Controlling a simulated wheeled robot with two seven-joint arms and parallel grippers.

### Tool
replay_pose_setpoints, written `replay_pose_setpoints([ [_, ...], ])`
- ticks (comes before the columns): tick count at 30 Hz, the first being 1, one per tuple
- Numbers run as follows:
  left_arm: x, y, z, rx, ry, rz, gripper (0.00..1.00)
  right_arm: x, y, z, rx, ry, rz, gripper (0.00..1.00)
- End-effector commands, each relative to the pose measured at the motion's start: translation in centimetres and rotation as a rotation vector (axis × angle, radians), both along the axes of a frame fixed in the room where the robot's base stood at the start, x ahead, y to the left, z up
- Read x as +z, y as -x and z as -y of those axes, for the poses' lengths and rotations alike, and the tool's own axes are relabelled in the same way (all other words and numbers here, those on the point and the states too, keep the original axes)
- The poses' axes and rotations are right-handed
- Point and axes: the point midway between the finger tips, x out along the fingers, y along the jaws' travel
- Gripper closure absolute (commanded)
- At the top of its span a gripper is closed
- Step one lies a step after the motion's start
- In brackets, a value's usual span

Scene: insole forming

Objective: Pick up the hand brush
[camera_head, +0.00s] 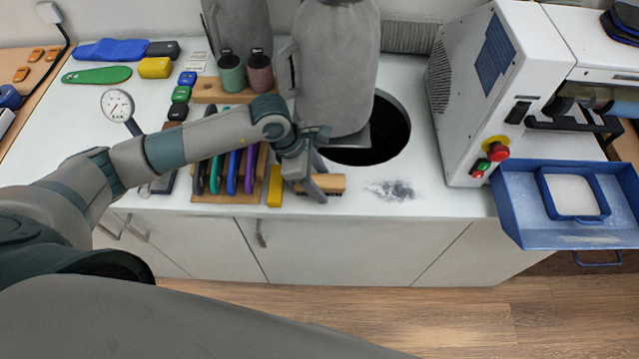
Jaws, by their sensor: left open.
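The hand brush (330,183) lies near the front edge of the white worktop, with a tan wooden body showing. My left gripper (318,190) is directly over it, with its fingers pointing down at the brush and covering part of it. The jaws are open. I cannot tell whether the fingers touch the brush. My right gripper is not in view.
A yellow block (275,187) and a rack of coloured-handled tools (225,198) stand left of the brush. Grey dust (393,190) lies to its right. Behind is a round dark hole (385,135) beside a grey-covered machine (337,65). A white machine (480,75) with a blue tray (512,215) stands right.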

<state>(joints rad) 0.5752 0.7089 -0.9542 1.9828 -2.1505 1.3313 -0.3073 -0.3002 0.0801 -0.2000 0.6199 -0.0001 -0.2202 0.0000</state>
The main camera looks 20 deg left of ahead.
Motion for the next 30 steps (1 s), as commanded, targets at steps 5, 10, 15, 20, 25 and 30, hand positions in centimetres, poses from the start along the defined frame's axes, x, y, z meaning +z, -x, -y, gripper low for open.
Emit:
replay_pose_setpoints([
  [5, -0.17, -0.01, -0.01, 0.0, 0.0, 0.0, 0.45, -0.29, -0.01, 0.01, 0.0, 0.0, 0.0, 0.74],
  [10, -0.27, -0.01, -0.01, 0.0, 0.0, 0.0, 0.45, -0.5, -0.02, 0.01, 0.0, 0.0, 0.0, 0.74],
  [15, -0.3, -0.01, -0.01, 0.0, 0.0, 0.0, 0.45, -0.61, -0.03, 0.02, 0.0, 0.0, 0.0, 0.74],
  [20, -0.29, -0.01, -0.01, 0.0, 0.0, 0.0, 0.45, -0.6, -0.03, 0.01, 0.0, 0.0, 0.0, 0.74],
  [25, -0.28, -0.01, 0.0, 0.0, 0.0, 0.0, 0.53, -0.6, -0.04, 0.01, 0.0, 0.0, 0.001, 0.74],
  [30, -0.29, 0.0, 0.0, 0.0, 0.0, 0.0, 0.92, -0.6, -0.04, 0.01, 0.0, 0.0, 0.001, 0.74],
])
